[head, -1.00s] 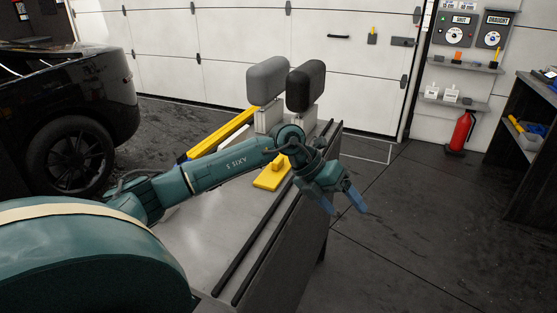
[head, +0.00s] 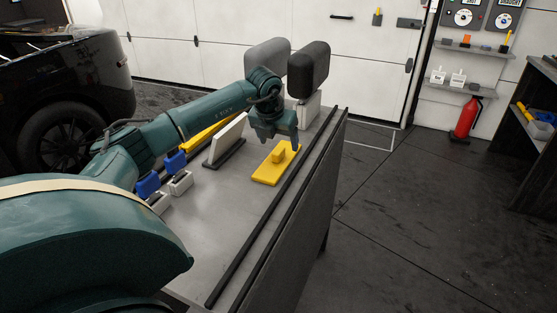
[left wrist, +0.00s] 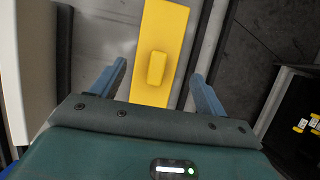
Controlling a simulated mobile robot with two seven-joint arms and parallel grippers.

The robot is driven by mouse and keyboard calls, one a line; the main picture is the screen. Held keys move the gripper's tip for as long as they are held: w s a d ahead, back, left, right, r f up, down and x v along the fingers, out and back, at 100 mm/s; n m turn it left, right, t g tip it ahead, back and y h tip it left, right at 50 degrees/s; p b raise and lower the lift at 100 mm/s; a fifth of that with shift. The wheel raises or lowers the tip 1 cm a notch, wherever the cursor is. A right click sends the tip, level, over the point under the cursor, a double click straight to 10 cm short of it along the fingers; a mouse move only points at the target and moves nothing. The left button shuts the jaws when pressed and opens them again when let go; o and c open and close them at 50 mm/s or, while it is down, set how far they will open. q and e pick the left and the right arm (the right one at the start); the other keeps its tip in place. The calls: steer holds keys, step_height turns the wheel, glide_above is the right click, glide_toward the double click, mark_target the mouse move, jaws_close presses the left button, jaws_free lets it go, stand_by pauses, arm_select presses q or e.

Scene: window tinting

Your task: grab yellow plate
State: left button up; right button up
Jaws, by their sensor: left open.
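The yellow plate (head: 268,172) lies flat on the grey table, near the dark rails on its right side. It has a raised yellow block as a handle (head: 278,155). My left gripper (head: 277,135) is above the table just beyond the plate in the head view. In the left wrist view the plate (left wrist: 165,35) runs up and down, with its handle (left wrist: 157,68) between and a little ahead of the open blue fingers (left wrist: 160,85). The fingers hold nothing. My right gripper is in neither view.
A white panel on a dark base (head: 227,142) stands left of the plate. Two blue-handled items (head: 178,165) stand nearer on the table (head: 215,220). A black padded block (head: 308,70) and a grey one (head: 266,55) stand at the far end.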

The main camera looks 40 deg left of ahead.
mark_target(279, 149)
arm_select(q)
steer(key=x, duration=0.5)
steer(key=shift+s+a+f, duration=0.1)
steer(key=shift+a+f, duration=0.05)
steer(key=shift+f, duration=0.05)
steer(key=c, duration=0.8)
